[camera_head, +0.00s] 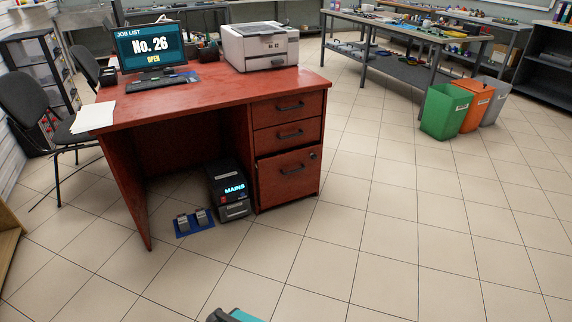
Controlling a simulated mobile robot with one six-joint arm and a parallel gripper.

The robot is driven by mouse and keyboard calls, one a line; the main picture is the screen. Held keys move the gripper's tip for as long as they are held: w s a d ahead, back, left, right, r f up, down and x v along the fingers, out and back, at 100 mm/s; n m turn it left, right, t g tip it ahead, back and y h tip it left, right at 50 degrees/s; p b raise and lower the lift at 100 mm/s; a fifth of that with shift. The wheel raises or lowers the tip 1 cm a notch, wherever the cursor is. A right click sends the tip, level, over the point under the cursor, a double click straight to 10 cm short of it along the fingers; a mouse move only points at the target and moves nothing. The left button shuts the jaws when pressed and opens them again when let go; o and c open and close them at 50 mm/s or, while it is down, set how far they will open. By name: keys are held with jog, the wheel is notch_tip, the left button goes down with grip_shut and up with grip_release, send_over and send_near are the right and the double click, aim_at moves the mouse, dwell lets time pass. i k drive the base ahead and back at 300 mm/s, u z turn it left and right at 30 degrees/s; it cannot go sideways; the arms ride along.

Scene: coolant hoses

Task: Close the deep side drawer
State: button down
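The red desk (200,90) stands left of centre, with a stack of three drawers at its right end. The deep side drawer (300,184) is the lowest and tallest front, with a dark bar handle (292,169) and a small round lock at its upper right. A dark gap shows along its top edge; I cannot tell clearly whether it stands slightly out or is flush. The upper drawer (289,108) and middle drawer (287,134) look shut. My gripper is not clearly in view; only a teal and dark part of mine shows at the bottom edge.
A black box marked MAINS (230,190) and a blue pedal unit (193,222) sit on the floor left of the drawers. A printer (258,47) and monitor (150,48) stand on the desk. Tiled floor in front and right is clear. Bins (444,112) stand at upper right.

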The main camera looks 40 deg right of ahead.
aim_at(284, 177)
jog(key=u, duration=0.05)
jog(key=i, duration=1)
jog(key=z, duration=0.05)
